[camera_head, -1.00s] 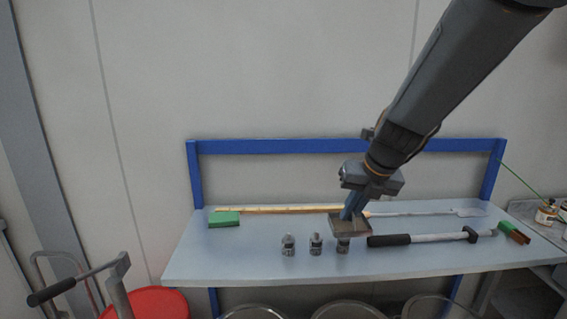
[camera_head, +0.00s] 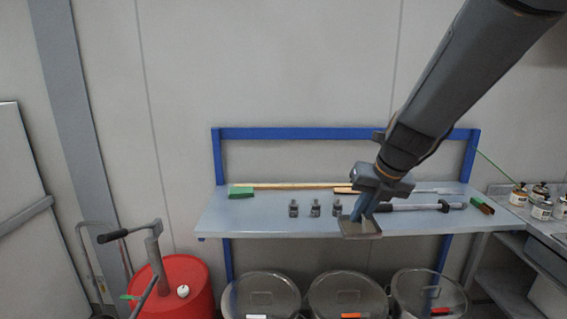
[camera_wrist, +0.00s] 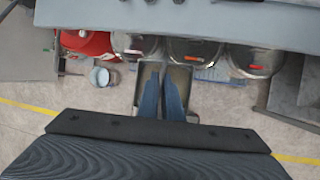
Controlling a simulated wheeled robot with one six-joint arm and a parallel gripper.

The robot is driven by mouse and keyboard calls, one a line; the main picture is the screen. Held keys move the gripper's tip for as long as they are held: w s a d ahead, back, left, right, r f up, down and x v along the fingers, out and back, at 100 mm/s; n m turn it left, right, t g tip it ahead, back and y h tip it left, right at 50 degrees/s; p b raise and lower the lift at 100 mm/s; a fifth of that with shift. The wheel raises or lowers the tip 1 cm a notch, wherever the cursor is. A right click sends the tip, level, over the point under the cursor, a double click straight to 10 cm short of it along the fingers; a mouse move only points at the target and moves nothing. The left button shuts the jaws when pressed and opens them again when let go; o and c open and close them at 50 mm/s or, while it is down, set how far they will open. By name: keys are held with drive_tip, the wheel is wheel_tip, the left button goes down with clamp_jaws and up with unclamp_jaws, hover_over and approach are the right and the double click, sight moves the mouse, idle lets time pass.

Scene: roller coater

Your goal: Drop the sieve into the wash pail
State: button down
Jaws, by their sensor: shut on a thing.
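My gripper (camera_head: 359,212), with blue fingers, is shut on a shallow, square grey-brown sieve (camera_head: 363,230). In the head view it hangs in front of the bench's front edge. In the wrist view the sieve (camera_wrist: 180,71) shows around and beyond the two fingers (camera_wrist: 162,92), above the floor. A small pale round container (camera_wrist: 100,77), perhaps the wash pail, stands on the floor to the left in the wrist view. I cannot tell for sure that it is the pail. It does not show in the head view.
A blue-framed bench (camera_head: 260,221) carries several small bottles, a brush and long-handled tools. Several lidded metal pots (camera_head: 262,293) stand under it. A red drum (camera_head: 190,280) with a pump handle is at left. Jars (camera_head: 541,208) stand on a right-hand shelf.

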drive_tip(key=shift+s, duration=0.3)
drive_tip(key=shift+w+a+f, duration=0.15)
drive_tip(key=shift+a, duration=0.1)
drive_tip(key=shift+w+d+f+n, duration=0.1)
drive_tip(key=shift+w+f+n, duration=0.1)
drive_tip(key=shift+n, duration=0.2)
drive_tip(key=shift+s+d, duration=0.1)
drive_tip(key=shift+f+n+y, duration=0.1)
drive_tip(key=shift+n+y, duration=0.2)
drive_tip(key=shift+n, duration=0.1)
drive_tip(key=f+n, duration=0.1)
drive_tip(key=w+n+g+y, duration=0.1)
drive_tip(key=n, duration=0.1)
drive_tip(key=shift+a+f+b, duration=0.3)
drive_tip(key=shift+a+f, duration=0.05)
wheel_tip(320, 180, down, 13)
drive_tip(key=w+n+g+h+b, duration=0.3)
drive_tip(key=n+g+h, duration=0.35)
drive_tip(key=n, duration=2.15)
drive_tip(key=s+f+n, duration=0.2)
drive_tip(key=s+f, duration=0.2)
drive_tip(key=f, duration=0.4)
drive_tip(key=s+d+f+n+g, duration=0.1)
drive_tip(key=s+f, duration=0.3)
drive_tip(key=f, duration=0.5)
drive_tip(key=shift+n, duration=0.6)
